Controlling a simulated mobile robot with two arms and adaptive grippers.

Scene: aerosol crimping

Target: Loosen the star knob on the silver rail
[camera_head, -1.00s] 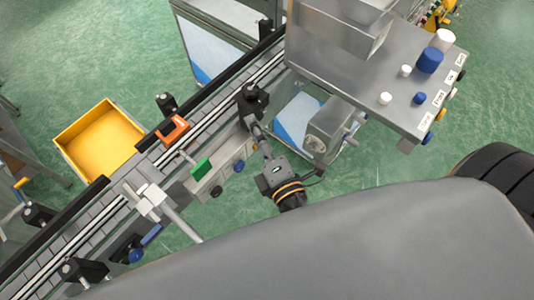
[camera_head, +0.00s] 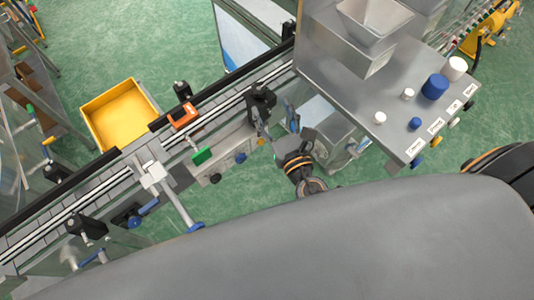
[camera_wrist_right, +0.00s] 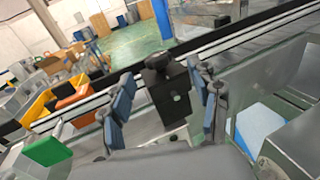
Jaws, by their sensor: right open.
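A black clamp block (camera_head: 261,104) with a dark knob (camera_head: 259,89) on top stands at the silver rail (camera_head: 225,108) of the conveyor. The block (camera_wrist_right: 168,92) and its knob (camera_wrist_right: 158,62) also show in the right wrist view; the knob's star shape is too small to make out. My right gripper (camera_head: 277,116) is open and empty on the near side of the block. In the right wrist view its blue-padded fingers (camera_wrist_right: 163,103) are spread, with the block seen in the gap between them. I cannot tell whether they touch it. My left gripper is not in view.
A second black clamp (camera_head: 182,91) and an orange part (camera_head: 184,116) are along the conveyor. A grey panel (camera_head: 395,128) with blue and white knobs is at the right. A yellow bin (camera_head: 118,112) stands beyond the conveyor.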

